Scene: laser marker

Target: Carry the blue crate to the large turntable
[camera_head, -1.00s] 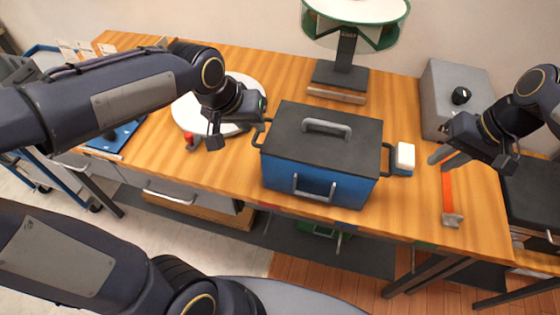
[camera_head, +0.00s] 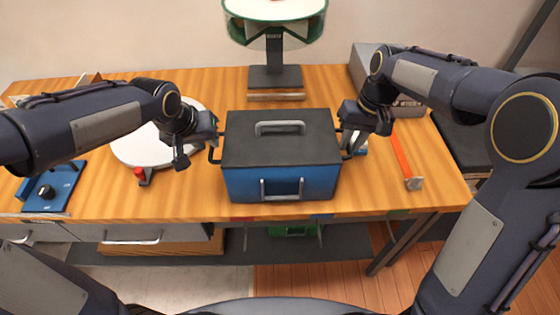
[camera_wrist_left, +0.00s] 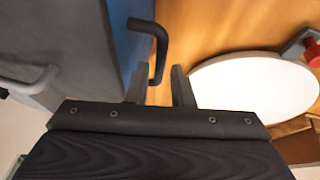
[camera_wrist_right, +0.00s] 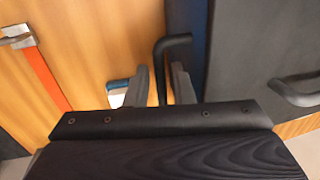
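The blue crate (camera_head: 281,184) stands on the table in the middle of the head view. It has a dark lid with a grey handle and a black side handle at each end. My left gripper (camera_head: 198,150) is open at the crate's left handle (camera_wrist_left: 160,42), whose lower end shows between the spread fingers. My right gripper (camera_head: 352,142) is open at the right handle (camera_wrist_right: 163,70), which lies between its fingers with small gaps. The white round turntable (camera_head: 134,151) lies on the table left of the crate, partly hidden by my left arm.
A stand (camera_head: 275,76) with a green-rimmed disc rises behind the crate. A grey box (camera_head: 367,55), an orange-handled hammer (camera_head: 400,155) and a small white-and-blue item (camera_head: 361,146) are at the right. A blue panel with a knob (camera_head: 55,186) is at the far left.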

